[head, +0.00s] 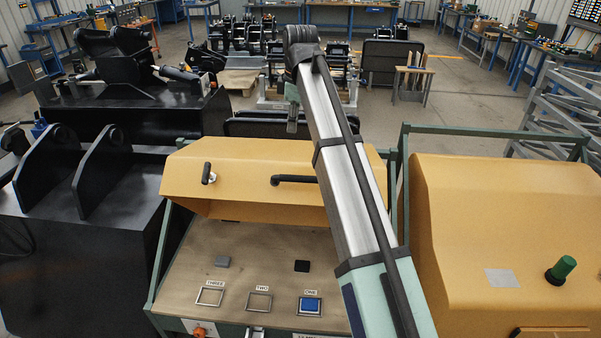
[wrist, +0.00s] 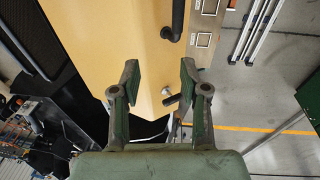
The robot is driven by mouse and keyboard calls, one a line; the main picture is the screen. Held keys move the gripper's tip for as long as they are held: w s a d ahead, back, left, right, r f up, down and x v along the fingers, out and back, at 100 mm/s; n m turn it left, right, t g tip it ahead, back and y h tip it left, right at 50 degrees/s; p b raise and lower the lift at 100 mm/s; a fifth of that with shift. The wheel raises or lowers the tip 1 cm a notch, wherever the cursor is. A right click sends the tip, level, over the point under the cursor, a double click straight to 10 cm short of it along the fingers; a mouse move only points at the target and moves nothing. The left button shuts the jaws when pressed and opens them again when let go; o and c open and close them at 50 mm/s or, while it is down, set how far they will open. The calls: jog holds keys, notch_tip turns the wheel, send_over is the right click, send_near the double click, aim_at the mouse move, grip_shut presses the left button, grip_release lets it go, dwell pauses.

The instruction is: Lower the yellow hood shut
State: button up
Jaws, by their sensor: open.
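The yellow hood (head: 260,158) is raised over a wooden-topped bench (head: 235,262), leaving the bench top open below it. A black bar handle (head: 294,179) and a short black lever on a pale mount (head: 207,174) sit on its face. My gripper (head: 292,126) hangs just beyond the hood's top edge, partly beside my arm. In the wrist view, my gripper's green fingers (wrist: 160,82) are open and apart, with the hood (wrist: 105,35) behind them and nothing held. The bar handle (wrist: 175,20) and the lever (wrist: 171,99) also show there.
Three square frames labelled ONE, TWO and THREE lie on the bench; a blue block (head: 311,304) sits in ONE. A grey block (head: 222,262) and a black block (head: 302,266) lie loose. Another yellow hood (head: 500,225) stands right, black machinery (head: 85,215) left.

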aim_at(301, 177)
jog(key=shift+g+h, duration=0.5)
jog(key=shift+g, duration=0.1)
jog(key=f, duration=0.6)
jog(key=s+d+f, duration=0.1)
jog(key=f, duration=0.4)
jog(key=d+f, duration=0.1)
jog(key=f, duration=0.5)
jog(key=shift+s+d+f, duration=0.1)
jog(key=shift+s+f, duration=0.1)
jog(key=shift+f, duration=0.15)
jog(key=shift+c, duration=0.4)
grip_shut()
